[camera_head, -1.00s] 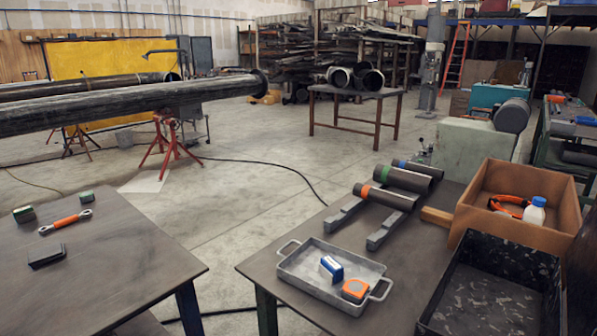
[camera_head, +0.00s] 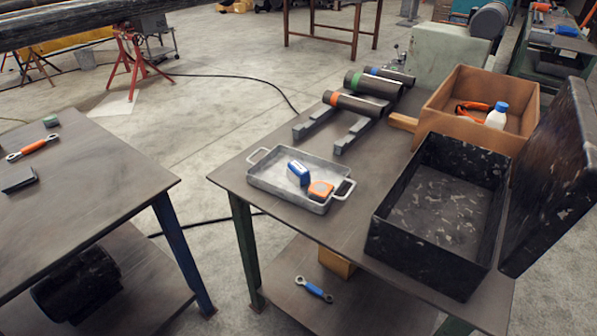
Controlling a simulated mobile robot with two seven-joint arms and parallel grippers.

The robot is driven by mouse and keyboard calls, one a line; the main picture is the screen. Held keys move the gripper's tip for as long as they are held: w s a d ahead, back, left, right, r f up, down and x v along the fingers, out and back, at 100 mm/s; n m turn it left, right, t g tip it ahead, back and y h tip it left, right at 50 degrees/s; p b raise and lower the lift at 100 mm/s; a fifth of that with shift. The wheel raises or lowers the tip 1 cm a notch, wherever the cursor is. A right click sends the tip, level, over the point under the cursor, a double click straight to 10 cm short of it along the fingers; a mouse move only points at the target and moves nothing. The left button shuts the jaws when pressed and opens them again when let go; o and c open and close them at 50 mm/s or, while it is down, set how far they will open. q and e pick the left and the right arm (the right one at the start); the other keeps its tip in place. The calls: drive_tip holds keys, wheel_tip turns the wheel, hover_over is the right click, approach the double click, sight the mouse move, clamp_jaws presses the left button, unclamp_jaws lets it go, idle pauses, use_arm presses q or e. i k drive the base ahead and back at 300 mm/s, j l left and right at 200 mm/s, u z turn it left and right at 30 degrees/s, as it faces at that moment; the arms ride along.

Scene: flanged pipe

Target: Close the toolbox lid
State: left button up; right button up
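The black, worn toolbox (camera_head: 392,225) stands on the right-hand table. Its inside shows and looks empty, with a scuffed floor. Its lid (camera_head: 556,180) stands open on the right side, raised nearly upright and leaning a little outward. The lid's right edge runs close to the picture's border. Neither of my grippers shows in the head view.
On the same table (camera_head: 345,238) are a metal tray (camera_head: 262,183) with a blue-and-white box and an orange tape measure, pipes on a rack (camera_head: 350,138), and a cardboard box (camera_head: 440,128) behind the toolbox. A left table (camera_head: 100,190) holds a wrench. Floor lies between the tables.

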sight(555, 183)
drive_tip(key=l+z, duration=0.35)
drive_tip(key=l, duration=0.35)
drive_tip(key=i+l+z, duration=0.1)
drive_tip(key=l+z, duration=0.25)
drive_tip(key=l, duration=0.4)
